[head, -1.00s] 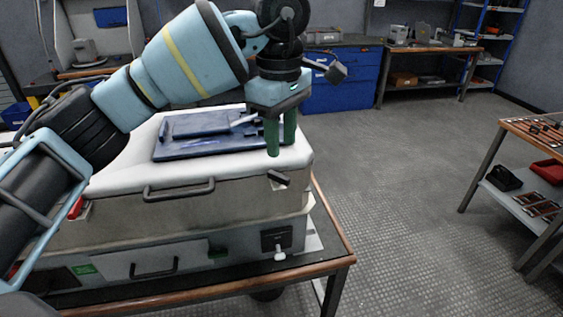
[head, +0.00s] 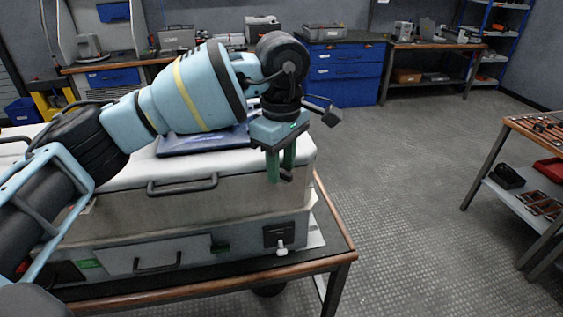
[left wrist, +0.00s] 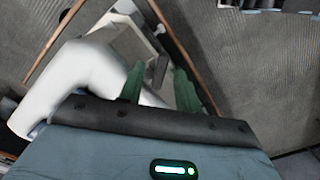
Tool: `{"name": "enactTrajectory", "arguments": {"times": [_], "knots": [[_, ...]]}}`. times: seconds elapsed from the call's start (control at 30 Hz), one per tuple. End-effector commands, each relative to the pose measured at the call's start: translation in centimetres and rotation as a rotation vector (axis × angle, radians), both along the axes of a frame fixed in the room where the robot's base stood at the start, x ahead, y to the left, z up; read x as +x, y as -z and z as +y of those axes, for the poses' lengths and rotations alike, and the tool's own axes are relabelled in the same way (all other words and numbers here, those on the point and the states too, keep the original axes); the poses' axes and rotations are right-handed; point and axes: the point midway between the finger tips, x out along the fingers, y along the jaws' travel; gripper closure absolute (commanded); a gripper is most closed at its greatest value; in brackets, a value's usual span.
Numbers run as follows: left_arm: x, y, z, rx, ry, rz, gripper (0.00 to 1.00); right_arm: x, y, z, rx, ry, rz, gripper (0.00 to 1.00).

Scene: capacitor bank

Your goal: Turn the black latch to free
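The black latch (head: 286,175) is on the front of the pale case (head: 240,192), near its right corner, partly hidden by my gripper. My left gripper (head: 280,177), with green fingers pointing down, is at that corner. In the left wrist view, the latch (left wrist: 160,69) shows as a dark bar between the two green fingers (left wrist: 160,72). Gaps show on both sides of the bar, so the gripper is open around it and not closed on it. My right gripper is not in view.
A dark blue panel (head: 200,142) lies on the case lid, partly behind my arm. A black handle (head: 182,185) is on the case front. A grey lower box (head: 130,262) is beneath, on the wood-edged table (head: 349,258).

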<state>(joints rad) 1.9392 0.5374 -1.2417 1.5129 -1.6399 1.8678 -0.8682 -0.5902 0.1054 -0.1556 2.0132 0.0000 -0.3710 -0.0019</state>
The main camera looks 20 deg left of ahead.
Motion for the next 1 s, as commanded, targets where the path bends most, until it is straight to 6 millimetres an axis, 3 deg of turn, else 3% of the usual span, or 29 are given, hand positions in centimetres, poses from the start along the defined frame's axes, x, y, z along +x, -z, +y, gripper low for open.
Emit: {"name": "enactTrajectory", "arguments": {"times": [0.23, 0.5, 1.0], "knots": [[0.0, 0.1, 0.0, 0.0, 0.0, -0.001, 0.66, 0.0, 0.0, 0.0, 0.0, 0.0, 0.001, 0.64], [0.0, 0.1, 0.0, 0.0, 0.0, -0.001, 1.0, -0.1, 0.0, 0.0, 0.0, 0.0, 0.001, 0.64], [0.0, -0.2, -0.1, -0.002, -0.093, -0.003, 1.0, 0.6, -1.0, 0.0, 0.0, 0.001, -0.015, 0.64]]}}
